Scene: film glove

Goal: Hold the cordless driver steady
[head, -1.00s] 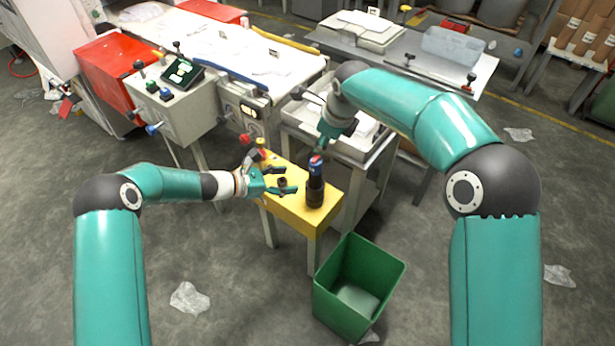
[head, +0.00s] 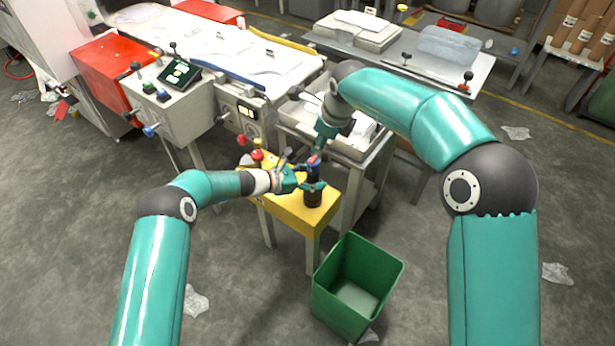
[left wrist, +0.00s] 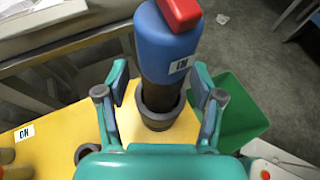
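The cordless driver (head: 313,172) is blue with a red top and a dark lower part. It stands upright at the right end of a yellow stand (head: 290,212). In the left wrist view the driver (left wrist: 168,55) rises between the fingers of my left gripper (left wrist: 162,92), its lower end in a dark ring (left wrist: 158,117). The fingers are apart on both sides, with a gap visible on the left. In the head view my left gripper (head: 308,179) is at the driver. My right gripper (head: 320,146) hangs just above and behind the driver; its fingers are too small to read.
A green bin (head: 358,285) stands on the floor in front of the stand. A grey control box (head: 172,105) with knobs stands to the left. Red knobs (head: 257,154) sit at the stand's back left. A metal table (head: 372,165) is close behind.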

